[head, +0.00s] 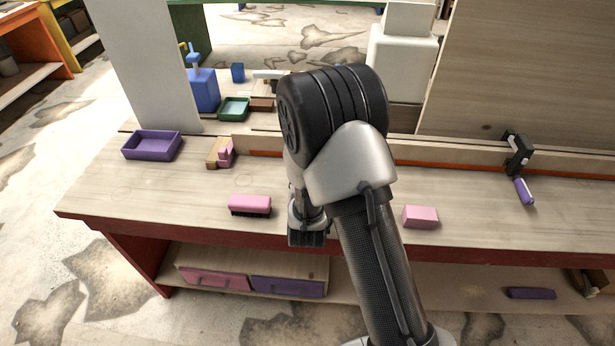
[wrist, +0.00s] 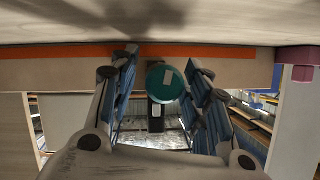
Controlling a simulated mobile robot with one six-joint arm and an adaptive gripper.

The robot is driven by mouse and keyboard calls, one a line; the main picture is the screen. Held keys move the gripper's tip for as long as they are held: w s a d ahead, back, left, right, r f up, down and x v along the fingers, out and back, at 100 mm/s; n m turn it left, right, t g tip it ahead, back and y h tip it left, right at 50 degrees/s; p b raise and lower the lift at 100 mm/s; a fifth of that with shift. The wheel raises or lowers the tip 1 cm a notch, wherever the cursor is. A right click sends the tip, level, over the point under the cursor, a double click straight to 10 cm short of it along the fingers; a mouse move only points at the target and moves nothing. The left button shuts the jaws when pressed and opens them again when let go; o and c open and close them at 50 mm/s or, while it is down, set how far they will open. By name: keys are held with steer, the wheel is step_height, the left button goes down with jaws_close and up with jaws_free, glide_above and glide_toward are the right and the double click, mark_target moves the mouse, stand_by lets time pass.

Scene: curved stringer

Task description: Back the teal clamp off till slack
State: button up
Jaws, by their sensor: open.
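The teal clamp shows in the wrist view as a round teal handle end (wrist: 166,82) with a pale patch, seen end-on. A dark clamp part (wrist: 156,115) shows below it in the picture. My gripper (wrist: 163,66) is open, with one blue-and-black finger on each side of the teal handle. The clamp's screw and jaw are hidden behind the handle. In the head view my arm covers the teal clamp and most of my gripper.
A black clamp with a purple handle (head: 524,191) sits at the bench's right. A pink brush (head: 249,205), a pink block (head: 420,217) and a purple tray (head: 152,145) stand on the bench (head: 130,195). An orange-edged strip (head: 440,160) runs along it.

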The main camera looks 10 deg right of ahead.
steer(key=v, duration=0.7)
steer(key=shift+s+a, duration=0.1)
steer(key=shift+s, duration=0.2)
